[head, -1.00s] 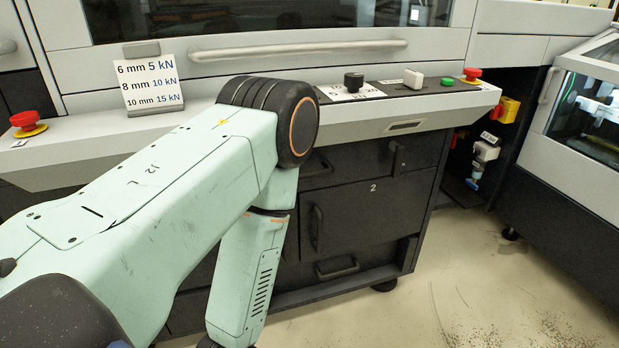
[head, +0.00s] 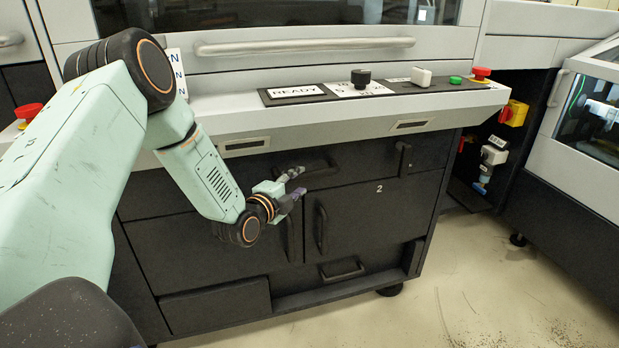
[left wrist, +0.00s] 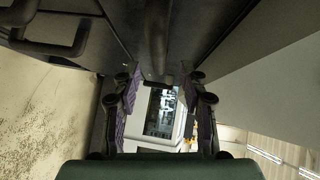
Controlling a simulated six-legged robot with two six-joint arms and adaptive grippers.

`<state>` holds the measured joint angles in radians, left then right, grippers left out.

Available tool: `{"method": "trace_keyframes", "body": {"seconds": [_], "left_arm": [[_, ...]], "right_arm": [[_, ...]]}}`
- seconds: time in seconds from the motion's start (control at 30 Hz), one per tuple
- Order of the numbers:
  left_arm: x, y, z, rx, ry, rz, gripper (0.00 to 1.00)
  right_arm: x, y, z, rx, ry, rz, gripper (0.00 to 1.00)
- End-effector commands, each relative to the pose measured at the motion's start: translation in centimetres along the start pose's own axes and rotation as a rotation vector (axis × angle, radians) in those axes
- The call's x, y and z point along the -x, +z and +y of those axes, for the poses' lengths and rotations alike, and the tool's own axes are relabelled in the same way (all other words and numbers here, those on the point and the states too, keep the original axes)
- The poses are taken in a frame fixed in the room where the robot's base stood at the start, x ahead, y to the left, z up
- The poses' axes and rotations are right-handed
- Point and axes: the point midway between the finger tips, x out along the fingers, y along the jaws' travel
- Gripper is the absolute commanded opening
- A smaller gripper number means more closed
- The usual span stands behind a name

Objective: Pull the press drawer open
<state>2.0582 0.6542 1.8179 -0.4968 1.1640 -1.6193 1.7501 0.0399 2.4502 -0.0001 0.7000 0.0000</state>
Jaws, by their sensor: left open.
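The press's dark lower cabinet has several fronts with bar handles. The upper drawer front (head: 345,160) has a horizontal bar handle (head: 322,168), partly behind my left gripper, and looks closed. My left gripper (head: 297,183) is open and empty, close to this handle, its fingers pointing right along the cabinet face. In the left wrist view, my two purple-padded fingers (left wrist: 163,98) stand apart. A dark bar (left wrist: 158,40) shows above the gap between them; I cannot tell whether it touches either finger. My right gripper is not in view.
A door marked 2 (head: 372,215) with an upright handle (head: 321,228) is below the gripper. A lower handle (head: 341,268) sits near the floor. The control ledge (head: 350,119) juts out above. Open floor (head: 470,270) lies to the right.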

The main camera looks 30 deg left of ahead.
Motion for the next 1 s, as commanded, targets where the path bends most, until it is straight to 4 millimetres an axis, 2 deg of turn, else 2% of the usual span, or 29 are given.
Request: {"method": "trace_keyframes", "body": {"seconds": [0.2, 0.4, 0.8, 1.0], "left_arm": [[-3.8, -0.2, 0.4, -0.003, 0.001, 0.004, 0.43], [-5.9, -0.2, 0.4, 0.001, 0.004, 0.002, 0.43], [-6.6, -0.2, 0.2, 0.003, 0.004, 0.001, 0.42], [-6.6, -0.2, 0.2, 0.003, 0.004, 0.001, 0.25]], "right_arm": [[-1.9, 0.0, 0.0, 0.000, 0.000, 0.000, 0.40], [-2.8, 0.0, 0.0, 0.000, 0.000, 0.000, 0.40], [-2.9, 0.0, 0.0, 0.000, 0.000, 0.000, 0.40], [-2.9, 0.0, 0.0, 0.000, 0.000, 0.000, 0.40]]}}
